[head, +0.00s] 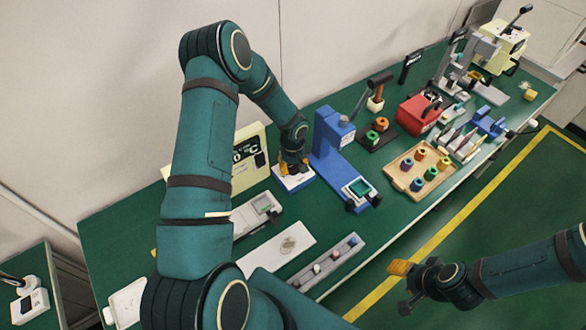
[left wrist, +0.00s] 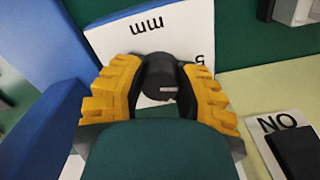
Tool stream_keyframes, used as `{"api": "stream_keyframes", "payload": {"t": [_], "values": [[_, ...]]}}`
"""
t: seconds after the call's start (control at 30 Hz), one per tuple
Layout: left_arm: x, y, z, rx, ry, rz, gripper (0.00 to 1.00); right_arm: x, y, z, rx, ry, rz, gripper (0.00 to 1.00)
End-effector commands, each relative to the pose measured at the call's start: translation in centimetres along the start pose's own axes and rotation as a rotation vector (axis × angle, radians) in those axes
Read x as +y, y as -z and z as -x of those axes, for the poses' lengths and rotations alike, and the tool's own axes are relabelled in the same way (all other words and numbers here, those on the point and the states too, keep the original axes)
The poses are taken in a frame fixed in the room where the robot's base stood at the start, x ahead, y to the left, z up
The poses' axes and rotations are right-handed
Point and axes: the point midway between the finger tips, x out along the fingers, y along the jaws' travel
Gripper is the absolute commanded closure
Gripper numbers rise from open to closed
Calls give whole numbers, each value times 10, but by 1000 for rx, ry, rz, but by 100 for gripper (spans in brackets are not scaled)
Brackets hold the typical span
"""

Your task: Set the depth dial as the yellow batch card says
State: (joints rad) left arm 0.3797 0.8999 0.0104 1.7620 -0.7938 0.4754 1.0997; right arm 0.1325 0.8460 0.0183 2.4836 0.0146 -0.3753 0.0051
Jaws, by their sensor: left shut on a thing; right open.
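My left gripper (head: 294,166) reaches down beside the blue press (head: 331,137). In the left wrist view its yellow fingers (left wrist: 163,80) are shut on a round dark knob (left wrist: 160,72). The knob stands on a white dial plate (left wrist: 185,32) marked "mm" and "5"; the plate also shows in the head view (head: 291,184). The other marks and the pointer setting cannot be read. My right gripper (head: 402,286) is open and empty beyond the table's front edge. I cannot make out a yellow batch card; my left arm hides part of the table.
A cream panel (head: 253,146) with a black switch stands left of the dial. In front lie a white mat (head: 262,258) and a grey rail (head: 335,257). A wooden tray (head: 401,179) holds several coloured spools. A red box (head: 417,113) stands further right.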

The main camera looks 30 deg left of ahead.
Motion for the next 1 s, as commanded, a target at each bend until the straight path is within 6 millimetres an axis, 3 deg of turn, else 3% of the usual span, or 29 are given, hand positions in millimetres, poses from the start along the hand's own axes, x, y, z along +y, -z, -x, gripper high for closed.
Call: {"api": "stream_keyframes", "payload": {"t": [0.3,1.0], "values": [[0,0,-2,0,1,-296,100,6,-4,-19,-4,-2,2,53],[0,0,-1,-1,0,-957,100,12,-13,-35,-23,0,8,53]]}}
